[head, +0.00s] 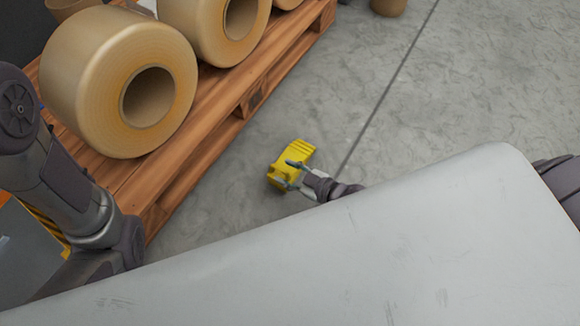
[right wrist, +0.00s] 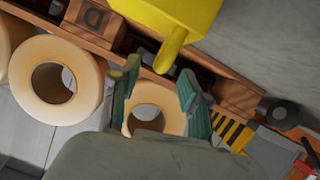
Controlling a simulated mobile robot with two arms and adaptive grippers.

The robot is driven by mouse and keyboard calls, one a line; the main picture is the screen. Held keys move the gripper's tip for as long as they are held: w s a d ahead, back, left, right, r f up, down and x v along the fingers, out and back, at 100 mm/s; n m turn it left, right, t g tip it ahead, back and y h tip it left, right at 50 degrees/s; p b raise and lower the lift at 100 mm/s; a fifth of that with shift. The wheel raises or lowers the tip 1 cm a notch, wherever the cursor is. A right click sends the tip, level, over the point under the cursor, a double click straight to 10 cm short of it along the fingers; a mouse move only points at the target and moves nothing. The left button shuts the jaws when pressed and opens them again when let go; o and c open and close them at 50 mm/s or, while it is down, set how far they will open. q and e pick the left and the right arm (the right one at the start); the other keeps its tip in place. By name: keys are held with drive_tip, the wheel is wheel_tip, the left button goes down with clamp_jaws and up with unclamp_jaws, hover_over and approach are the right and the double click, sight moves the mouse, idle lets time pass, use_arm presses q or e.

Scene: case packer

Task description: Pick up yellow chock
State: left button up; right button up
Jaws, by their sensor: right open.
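The yellow chock (head: 298,153) stands on the grey floor beside the wooden pallet. My right gripper (head: 287,174) is at its near side, with its fingers overlapping the chock in the head view. In the right wrist view, the chock (right wrist: 172,14) fills the top middle, and a rounded yellow bar sticks out from it toward the gripper. My right gripper (right wrist: 158,74) is open, with its two teal fingers apart and the bar's end in line with the gap between them. I cannot tell whether they touch. My left arm is at the left, but its gripper is out of view.
A wooden pallet (head: 190,170) carries large tan rolls (head: 85,75) to the left of the chock. A pale grey surface (head: 330,255) covers the lower head view. The floor (head: 450,90) right of the chock is clear.

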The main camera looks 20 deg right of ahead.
sight(283, 170)
drive_tip(key=x, duration=0.1)
drive_tip(key=b+x, duration=0.1)
drive_tip(key=shift+w+a+f+b, duration=0.1)
drive_tip(key=shift+f+b, duration=0.2)
drive_tip(key=shift+w+a, duration=0.25)
drive_tip(key=shift+w, duration=0.15)
clamp_jaws()
drive_tip(key=shift+r, duration=0.1)
